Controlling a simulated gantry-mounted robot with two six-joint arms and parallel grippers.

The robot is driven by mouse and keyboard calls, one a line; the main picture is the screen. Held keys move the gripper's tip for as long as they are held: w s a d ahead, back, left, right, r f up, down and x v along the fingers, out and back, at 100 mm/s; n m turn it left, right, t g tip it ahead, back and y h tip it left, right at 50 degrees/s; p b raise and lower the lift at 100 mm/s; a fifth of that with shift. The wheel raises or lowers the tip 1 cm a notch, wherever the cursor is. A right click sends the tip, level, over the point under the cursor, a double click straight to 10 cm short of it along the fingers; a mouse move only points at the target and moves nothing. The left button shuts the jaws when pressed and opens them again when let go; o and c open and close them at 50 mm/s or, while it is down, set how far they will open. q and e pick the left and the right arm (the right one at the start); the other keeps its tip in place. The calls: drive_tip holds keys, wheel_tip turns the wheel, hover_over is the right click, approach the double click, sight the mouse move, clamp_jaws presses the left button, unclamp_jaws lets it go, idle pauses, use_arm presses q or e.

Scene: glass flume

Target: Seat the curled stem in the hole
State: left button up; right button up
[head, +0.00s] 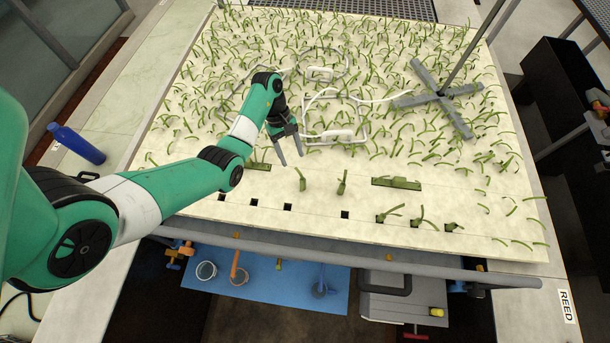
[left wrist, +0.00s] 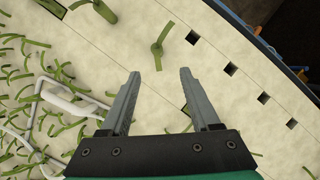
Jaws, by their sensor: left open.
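A green curled stem (head: 301,179) stands upright on the cream board, just in front of my left gripper (head: 292,160). In the left wrist view the same stem (left wrist: 158,47) shows a bent top. It lies just beyond and between the open fingertips of my left gripper (left wrist: 160,72), which hold nothing. A second stem (head: 342,183) stands to its right. Square dark holes run in a row near the board's front edge, among them one hole (head: 345,214) and another hole (head: 287,207). My right gripper is not in view.
Stems (head: 387,213) stand in the row's right part. Many green strips, a white wire frame (head: 335,135) and a grey cross-shaped stand (head: 440,97) cover the board behind. A blue bottle (head: 76,143) lies at left. Green bars (head: 396,183) lie flat near the row.

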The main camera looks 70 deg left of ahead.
sight(302, 179)
use_arm(q)
drive_tip(key=b+x, duration=0.5)
drive_tip(key=x, duration=0.1)
drive_tip(key=shift+d+f, duration=0.2)
drive_tip(key=shift+d, duration=0.05)
drive_tip(key=x, duration=0.1)
drive_tip(key=b+x, duration=0.1)
drive_tip(key=x, duration=0.1)
drive_tip(key=b+x, duration=0.1)
drive_tip(key=shift+w+d+f, duration=0.1)
drive_tip(key=shift+w+d, duration=0.25)
drive_tip(key=shift+d, duration=0.05)
drive_tip(key=shift+d+f, duration=0.1)
drive_tip(key=shift+f, duration=0.15)
clamp_jaws()
